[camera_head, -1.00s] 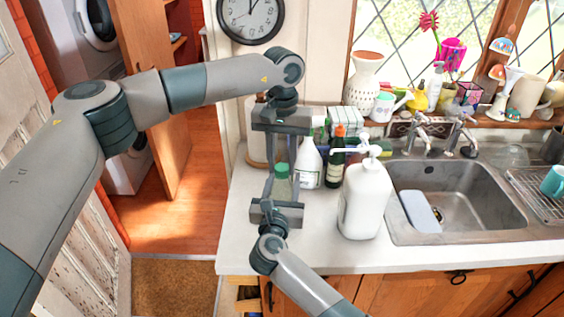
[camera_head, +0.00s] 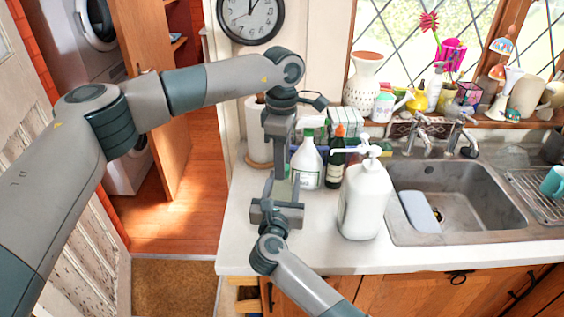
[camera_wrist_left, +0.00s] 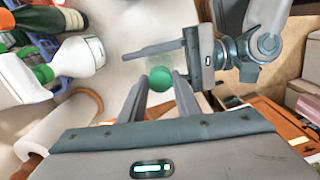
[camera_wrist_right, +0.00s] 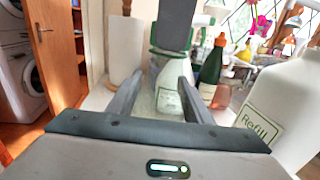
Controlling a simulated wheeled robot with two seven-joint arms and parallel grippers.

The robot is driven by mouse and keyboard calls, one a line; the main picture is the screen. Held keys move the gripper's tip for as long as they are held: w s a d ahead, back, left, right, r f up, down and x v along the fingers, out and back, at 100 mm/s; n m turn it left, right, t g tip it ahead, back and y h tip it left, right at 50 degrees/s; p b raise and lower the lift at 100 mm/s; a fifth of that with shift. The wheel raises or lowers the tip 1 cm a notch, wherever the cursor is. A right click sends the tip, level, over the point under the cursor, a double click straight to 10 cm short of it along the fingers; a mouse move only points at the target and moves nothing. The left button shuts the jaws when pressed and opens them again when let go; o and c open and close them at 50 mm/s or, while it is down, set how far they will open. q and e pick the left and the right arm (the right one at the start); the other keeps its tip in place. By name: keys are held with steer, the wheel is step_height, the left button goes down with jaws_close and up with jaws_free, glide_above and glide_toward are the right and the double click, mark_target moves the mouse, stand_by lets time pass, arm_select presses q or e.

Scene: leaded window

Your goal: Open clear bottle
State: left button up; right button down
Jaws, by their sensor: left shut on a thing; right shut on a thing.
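The clear bottle (camera_head: 281,190) stands near the counter's left side, mostly hidden by my grippers in the head view. Its green cap (camera_wrist_left: 160,78) shows between the fingertips of my left gripper (camera_head: 282,166) in the left wrist view. The left gripper points down from above and is shut on the cap. My right gripper (camera_wrist_right: 158,92) reaches in level from the front and is shut on the bottle's body, which is see-through and hard to make out. I cannot tell whether the cap is still seated.
A white spray bottle (camera_head: 308,165), a dark bottle (camera_head: 336,163) and a large white pump bottle (camera_head: 365,198) stand close to the right. A paper roll (camera_head: 256,125) is behind. The sink (camera_head: 460,195) lies farther right.

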arm_select(q)
steer(key=n, duration=1.1)
steer(key=shift+n, duration=0.4)
steer(key=n, duration=0.4)
steer(key=shift+r, duration=0.1)
steer(key=n, duration=0.4)
steer(key=shift+n, duration=0.4)
steer(key=n, duration=1.3)
steer(key=shift+r, duration=1.15)
